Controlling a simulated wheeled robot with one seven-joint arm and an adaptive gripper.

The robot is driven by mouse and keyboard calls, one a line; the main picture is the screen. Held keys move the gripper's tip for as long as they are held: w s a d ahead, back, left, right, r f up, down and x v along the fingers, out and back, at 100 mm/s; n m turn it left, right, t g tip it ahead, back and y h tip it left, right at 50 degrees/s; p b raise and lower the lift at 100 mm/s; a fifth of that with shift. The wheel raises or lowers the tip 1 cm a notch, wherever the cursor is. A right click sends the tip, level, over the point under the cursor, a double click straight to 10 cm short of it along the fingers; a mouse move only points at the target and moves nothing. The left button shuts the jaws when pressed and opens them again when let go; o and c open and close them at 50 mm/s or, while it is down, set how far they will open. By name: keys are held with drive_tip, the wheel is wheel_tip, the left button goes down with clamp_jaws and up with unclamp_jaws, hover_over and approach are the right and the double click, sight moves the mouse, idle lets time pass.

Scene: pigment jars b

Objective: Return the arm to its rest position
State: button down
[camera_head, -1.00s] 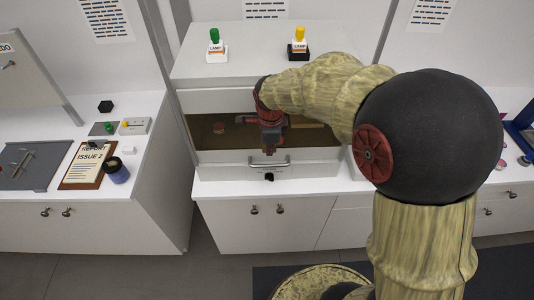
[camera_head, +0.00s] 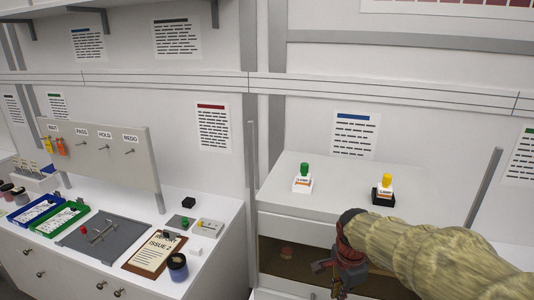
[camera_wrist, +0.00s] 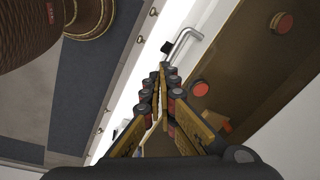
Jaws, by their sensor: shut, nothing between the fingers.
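My gripper (camera_head: 338,278) is at the lower middle of the head view, at the end of my tan arm. It hangs in front of the brown interior of an open drawer (camera_head: 290,268). In the wrist view my gripper (camera_wrist: 165,68) has its two fingers together at the tips, with nothing between them. The fingers point toward the drawer's silver handle (camera_wrist: 183,44) and front edge. Two red-topped round pieces (camera_wrist: 199,88) lie in the drawer, clear of the fingers.
On the left counter are a clipboard (camera_head: 153,255), a dark jar (camera_head: 177,267), a grey panel (camera_head: 98,238) and green (camera_head: 62,218) and blue trays (camera_head: 37,208).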

drive_tip(key=s+a+r+n+t+b, duration=0.1)
drive_tip(key=s+n+t+b, duration=0.3)
drive_tip(key=s+n+b, duration=0.5)
drive_tip(key=shift+s+a+r+n+y+b, duration=0.4)
drive_tip(key=shift+s+n, duration=2.8)
drive_tip(key=shift+s, duration=2.5)
drive_tip(key=shift+r, duration=0.1)
